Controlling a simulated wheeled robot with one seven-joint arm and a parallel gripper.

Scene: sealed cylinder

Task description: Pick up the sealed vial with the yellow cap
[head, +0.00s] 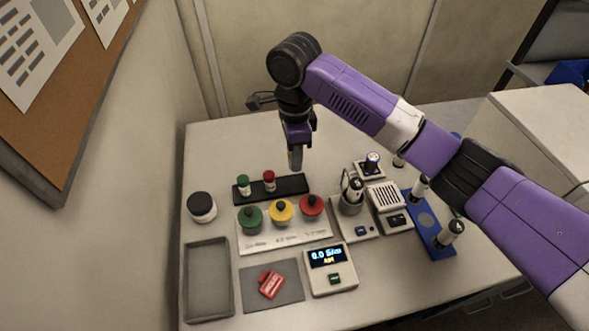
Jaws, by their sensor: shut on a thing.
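My gripper (296,163) hangs pointing down above the right end of the black rack (290,187). It is shut on the sealed vial with the yellow cap, which is mostly hidden between the fingers; only a small yellow patch shows at the fingers' left side. In the rack, a vial with a green cap (243,185) and a vial with a red cap (269,181) stand upright to the left of the gripper.
In front of the rack, a white plate (262,243) bears green, yellow and red knobbed pieces. A scale (331,279), grey tray (208,297), dark-lidded jar (201,207) and red item (270,284) stand nearby. Devices and a blue holder (425,222) crowd the right. The back left table is clear.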

